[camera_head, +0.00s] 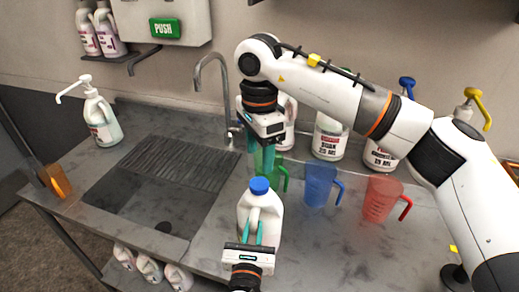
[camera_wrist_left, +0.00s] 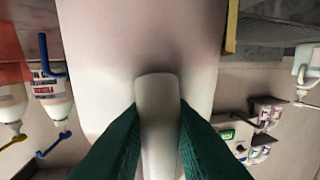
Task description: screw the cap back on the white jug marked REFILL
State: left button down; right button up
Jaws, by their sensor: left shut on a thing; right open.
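A white jug (camera_head: 266,222) stands upright on the steel counter; its front label does not show in the head view. A blue cap (camera_head: 259,186) sits on its mouth; I cannot tell whether it is screwed tight. My left gripper (camera_head: 249,236) is shut on the jug's handle at its near side. The left wrist view shows the handle (camera_wrist_left: 157,115) between my two green fingers, with the jug's pale body (camera_wrist_left: 140,45) behind. My right gripper (camera_head: 262,160) is open, pointing down above and slightly behind the cap, apart from it.
A green pitcher (camera_head: 281,178) is partly behind my right fingers. A blue pitcher (camera_head: 319,186) and red pitcher (camera_head: 381,199) stand to the right. The sink (camera_head: 150,208) and faucet (camera_head: 225,95) are left. Pump bottles (camera_head: 329,138) line the back. The front right counter is clear.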

aim_at(259, 183)
jog(key=shift+f, duration=4)
jog(key=shift+c, duration=0.4)
jog(key=c, duration=0.9)
jog(key=shift+m, duration=0.9)
jog(key=shift+c, duration=0.2)
jog(key=o, duration=1.2)
jog(key=shift+c, duration=0.2)
jog(key=shift+r, duration=0.15)
notch_tip(259, 183, up, 12)
